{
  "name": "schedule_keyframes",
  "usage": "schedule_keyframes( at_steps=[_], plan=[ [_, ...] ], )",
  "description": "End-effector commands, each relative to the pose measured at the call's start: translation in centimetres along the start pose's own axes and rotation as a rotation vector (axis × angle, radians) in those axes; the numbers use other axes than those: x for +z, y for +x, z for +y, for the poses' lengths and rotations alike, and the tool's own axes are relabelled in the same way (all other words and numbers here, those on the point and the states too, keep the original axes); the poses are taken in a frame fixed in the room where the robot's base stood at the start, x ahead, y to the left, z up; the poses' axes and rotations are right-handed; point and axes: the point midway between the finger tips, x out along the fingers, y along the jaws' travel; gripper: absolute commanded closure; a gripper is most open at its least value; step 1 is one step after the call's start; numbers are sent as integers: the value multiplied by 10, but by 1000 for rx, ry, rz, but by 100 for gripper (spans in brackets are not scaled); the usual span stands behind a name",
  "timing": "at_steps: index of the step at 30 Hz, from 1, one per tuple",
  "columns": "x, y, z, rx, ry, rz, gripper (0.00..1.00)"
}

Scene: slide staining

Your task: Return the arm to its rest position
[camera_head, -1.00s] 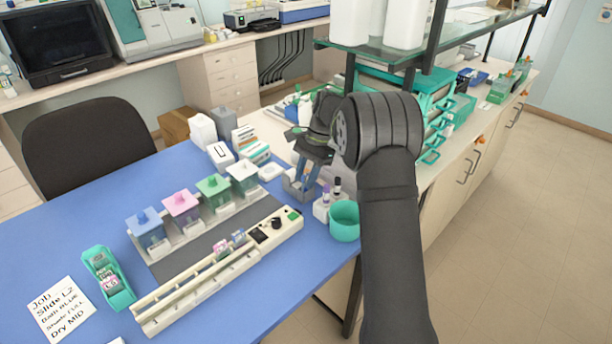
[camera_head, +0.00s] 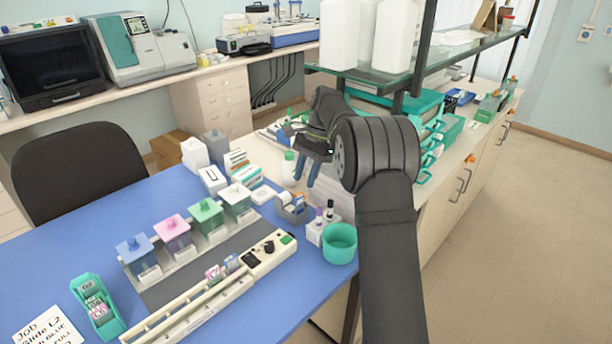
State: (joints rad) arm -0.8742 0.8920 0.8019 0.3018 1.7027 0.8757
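My gripper (camera_head: 306,178) hangs over the bench at the back right of the blue table, beside the shelf post. Blue (camera_head: 139,256), pink (camera_head: 174,233), green (camera_head: 206,216) and white (camera_head: 237,200) lidded staining jars stand in a row. Two slides (camera_head: 222,267) stand in the long cream rack (camera_head: 190,310). A teal slide holder (camera_head: 97,305) holds more slides at the left front.
A teal cup (camera_head: 340,243) and small capped bottles (camera_head: 322,226) stand near my forearm. A glass shelf (camera_head: 375,78) with white containers is behind and above my arm. A job card (camera_head: 50,328) lies at the lower left, partly cut off. The floor at right is clear.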

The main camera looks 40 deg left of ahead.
Motion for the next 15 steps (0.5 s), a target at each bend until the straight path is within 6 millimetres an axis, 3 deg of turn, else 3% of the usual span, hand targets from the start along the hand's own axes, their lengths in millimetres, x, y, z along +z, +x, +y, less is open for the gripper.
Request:
schedule_keyframes(
  at_steps=[5,15],
  plan=[
    [0,7,0,1,0,0,66],
    [1,58,0,2,0,-2,66]
  ],
)
